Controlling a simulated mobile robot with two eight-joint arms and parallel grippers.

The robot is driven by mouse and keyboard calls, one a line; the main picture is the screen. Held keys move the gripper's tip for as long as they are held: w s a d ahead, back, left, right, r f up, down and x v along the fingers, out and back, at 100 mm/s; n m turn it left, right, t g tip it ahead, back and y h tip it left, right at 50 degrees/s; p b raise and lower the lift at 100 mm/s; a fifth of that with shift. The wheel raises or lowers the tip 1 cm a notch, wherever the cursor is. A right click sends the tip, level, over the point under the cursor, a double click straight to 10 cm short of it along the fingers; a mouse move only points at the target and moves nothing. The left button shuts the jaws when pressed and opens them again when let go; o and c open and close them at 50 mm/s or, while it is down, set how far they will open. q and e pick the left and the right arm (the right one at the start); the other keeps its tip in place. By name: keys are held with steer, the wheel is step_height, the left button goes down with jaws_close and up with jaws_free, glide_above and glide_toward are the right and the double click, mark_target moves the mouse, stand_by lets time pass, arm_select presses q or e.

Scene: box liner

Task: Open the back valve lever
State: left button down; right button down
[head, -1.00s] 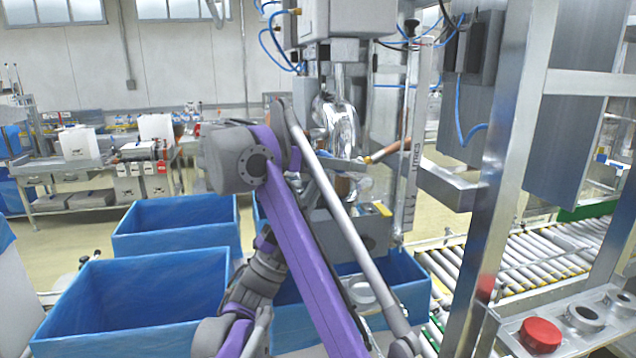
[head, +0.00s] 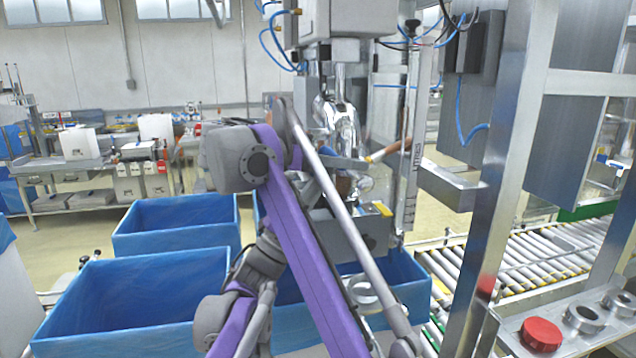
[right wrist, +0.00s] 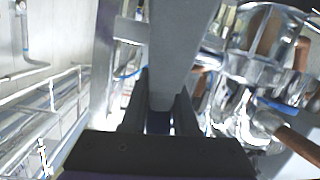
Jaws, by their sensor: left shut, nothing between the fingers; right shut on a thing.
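In the right wrist view my right gripper (right wrist: 160,115) is shut on a flat grey bar (right wrist: 178,45), which runs up from between the dark fingers. I cannot tell for sure whether this bar is the back valve lever. Beside it on the right is shiny metal valve piping (right wrist: 250,65) with a copper-coloured handle (right wrist: 297,143). In the head view the filling machine's shiny valve body (head: 342,122) stands behind my purple right arm, with a copper-coloured handle (head: 388,152) on its right. My right arm hides the right gripper there. My left gripper does not show clearly in either view.
Blue-lined boxes (head: 180,218) stand at left, a nearer one (head: 128,262) in front, and another under the filler (head: 415,290). A metal frame post (head: 510,150), a red button (head: 541,333) and a roller conveyor (head: 535,250) are at right.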

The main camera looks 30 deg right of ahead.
arm_select(q)
steer(key=shift+d+r, duration=0.1)
steer(key=shift+r, duration=0.25)
arm_select(e)
steer(key=shift+w+a+f, duration=0.1)
steer(key=shift+a+f, duration=0.1)
steer(key=shift+f, duration=0.1)
steer(key=c, duration=0.7)
jaws_free()
